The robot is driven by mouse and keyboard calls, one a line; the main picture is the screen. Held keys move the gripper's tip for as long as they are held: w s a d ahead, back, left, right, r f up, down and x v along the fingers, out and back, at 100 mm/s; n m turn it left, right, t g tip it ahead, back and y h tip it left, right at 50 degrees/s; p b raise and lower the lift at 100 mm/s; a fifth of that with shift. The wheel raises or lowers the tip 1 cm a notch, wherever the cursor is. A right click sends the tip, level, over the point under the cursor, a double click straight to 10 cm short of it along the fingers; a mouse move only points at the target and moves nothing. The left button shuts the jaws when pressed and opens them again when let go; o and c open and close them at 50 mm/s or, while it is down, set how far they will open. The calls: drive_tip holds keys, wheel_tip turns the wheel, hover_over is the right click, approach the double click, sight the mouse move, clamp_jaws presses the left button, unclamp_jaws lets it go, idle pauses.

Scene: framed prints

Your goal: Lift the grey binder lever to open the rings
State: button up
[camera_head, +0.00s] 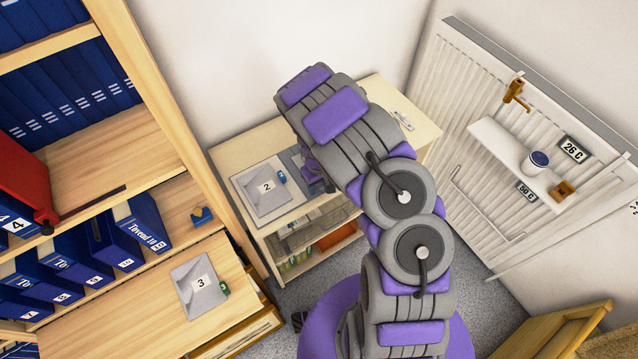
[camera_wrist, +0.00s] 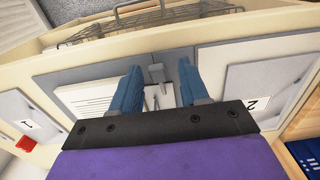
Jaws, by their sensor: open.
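An open grey binder (camera_wrist: 52,82) lies flat on the cabinet top in the wrist view, with white lined paper (camera_wrist: 84,98) on its left part. A small grey lever (camera_wrist: 156,73) shows at the binder's middle, with thin ring-like metal parts just below it. My gripper (camera_wrist: 158,72) is open, its two blue fingers apart on either side of the lever. I cannot tell whether they touch it or how high they are. In the head view my arm hides most of the binder and the lever; my gripper (camera_head: 318,178) is only partly visible there.
A grey panel marked 2 (camera_wrist: 228,82) lies right of the binder and one marked 1 (camera_wrist: 22,118) lies left. A wire basket (camera_wrist: 150,18) runs along the cabinet's edge. A shelf with blue binders (camera_head: 65,85) stands left; a radiator (camera_head: 470,110) stands right.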

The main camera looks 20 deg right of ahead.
drive_tip(key=shift+a, duration=0.15)
drive_tip(key=shift+c, duration=0.3)
drive_tip(key=shift+d, duration=0.35)
drive_tip(key=c, duration=0.5)
clamp_jaws()
drive_tip(key=shift+a, duration=0.15)
